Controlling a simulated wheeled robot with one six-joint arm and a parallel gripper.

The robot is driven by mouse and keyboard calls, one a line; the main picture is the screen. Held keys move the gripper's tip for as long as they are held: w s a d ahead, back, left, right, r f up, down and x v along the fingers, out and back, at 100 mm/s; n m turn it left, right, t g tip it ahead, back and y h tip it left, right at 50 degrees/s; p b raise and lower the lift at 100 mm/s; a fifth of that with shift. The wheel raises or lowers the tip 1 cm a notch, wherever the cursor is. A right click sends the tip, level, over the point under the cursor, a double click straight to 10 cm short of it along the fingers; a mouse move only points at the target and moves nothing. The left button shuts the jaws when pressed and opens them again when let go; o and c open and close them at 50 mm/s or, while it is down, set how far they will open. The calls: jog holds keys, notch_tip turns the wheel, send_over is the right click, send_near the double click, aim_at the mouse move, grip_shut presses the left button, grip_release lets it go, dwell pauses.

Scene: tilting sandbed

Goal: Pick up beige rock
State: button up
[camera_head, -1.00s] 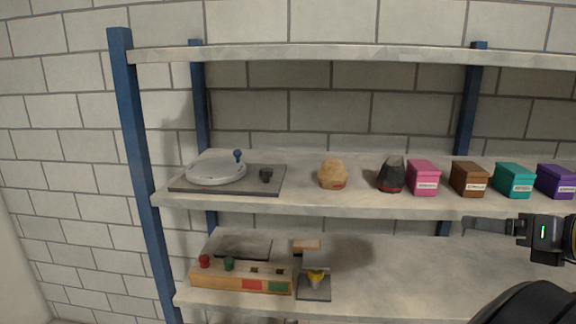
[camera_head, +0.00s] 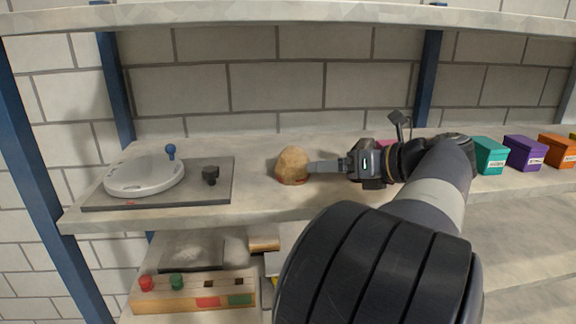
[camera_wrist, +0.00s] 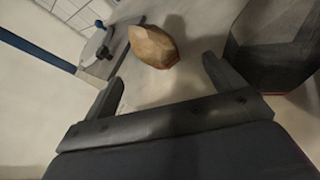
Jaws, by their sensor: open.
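The beige rock (camera_head: 293,165) stands on the middle shelf, right of the grey plate, with a reddish band at its base. It also shows in the wrist view (camera_wrist: 153,46), ahead of the fingers and between their lines. My gripper (camera_head: 312,168) comes in from the right, and its visible finger appears at the rock's right side in the head view. In the wrist view my gripper (camera_wrist: 165,84) is open, its two fingers apart and nothing between them. The rock lies beyond the fingertips; I cannot tell whether a finger touches it.
A dark rock (camera_wrist: 275,45) is close beside the right finger in the wrist view; my arm hides it in the head view. A grey plate with a round white disc (camera_head: 145,175) lies left. Teal (camera_head: 488,155), purple (camera_head: 524,152) and orange (camera_head: 558,149) boxes stand right. The upper shelf (camera_head: 290,14) runs above.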

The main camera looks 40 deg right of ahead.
aim_at(300, 166)
jog(key=x, duration=0.3)
jog(key=shift+w+a, duration=0.1)
jog(key=shift+w, duration=0.05)
jog(key=shift+a+r+x, duration=0.15)
jog(key=shift+x, duration=1.2)
jog(key=shift+a+r+x, duration=0.15)
jog(key=shift+x, duration=1.15)
jog(key=shift+c, duration=0.2)
jog(key=c, duration=1.3)
